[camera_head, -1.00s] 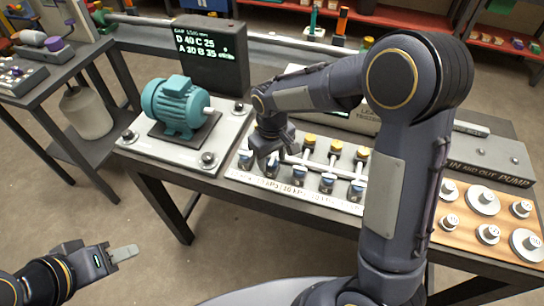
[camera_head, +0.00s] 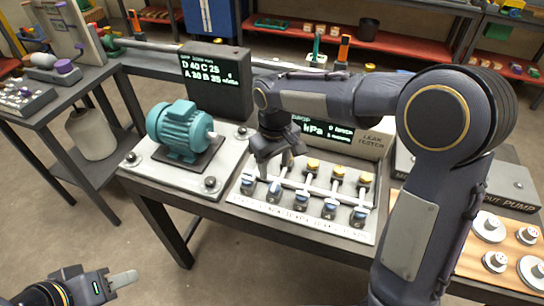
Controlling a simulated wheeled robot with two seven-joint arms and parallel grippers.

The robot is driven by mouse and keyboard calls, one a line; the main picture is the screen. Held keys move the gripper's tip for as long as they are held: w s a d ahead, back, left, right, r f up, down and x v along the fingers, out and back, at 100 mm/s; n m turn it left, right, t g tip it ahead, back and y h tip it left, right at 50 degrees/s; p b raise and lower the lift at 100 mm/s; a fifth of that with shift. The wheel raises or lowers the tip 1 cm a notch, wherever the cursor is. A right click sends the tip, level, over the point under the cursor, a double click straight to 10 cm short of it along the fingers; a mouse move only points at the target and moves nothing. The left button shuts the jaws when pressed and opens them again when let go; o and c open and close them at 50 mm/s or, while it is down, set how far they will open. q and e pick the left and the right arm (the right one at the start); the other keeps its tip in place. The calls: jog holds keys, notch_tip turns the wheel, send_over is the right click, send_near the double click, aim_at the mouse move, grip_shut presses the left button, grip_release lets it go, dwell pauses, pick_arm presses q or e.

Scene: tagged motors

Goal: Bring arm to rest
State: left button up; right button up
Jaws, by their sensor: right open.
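My right arm reaches in from the right over the table. Its right gripper (camera_head: 274,172) points down at the left end of the valve panel (camera_head: 356,232), close above the leftmost blue and yellow knobs. Its fingers are apart, and I see nothing held between them. Whether the fingertips touch a knob cannot be told. My left gripper (camera_head: 122,281) is at the lower left, over the floor and away from the table. Its fingers show as one pale grey piece, so its opening cannot be judged.
A teal motor (camera_head: 180,130) sits on a grey plate left of the right gripper. Behind stand a dark display (camera_head: 217,85) and a leak tester (camera_head: 372,142). A wooden board with metal weights (camera_head: 489,228) lies right, partly behind my arm. Floor between left gripper and table is clear.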

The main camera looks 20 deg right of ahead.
jog(key=s+d+r+m+t+y, duration=0.1)
jog(key=s+d+r+m+y, duration=0.1)
jog(key=s+d+r, duration=0.3)
jog(key=s+d+m+t+y, duration=0.1)
jog(key=s+d+t, duration=0.1)
jog(key=s, duration=0.6)
jog(key=s+f+m+t, duration=0.1)
jog(key=s+m+t, duration=0.1)
jog(key=s, duration=0.7)
jog(key=shift+s+f+m+t+y, duration=0.2)
jog(key=shift+m+t+y, duration=0.1)
jog(key=shift+m+y, duration=0.15)
jog(key=shift+d, duration=0.1)
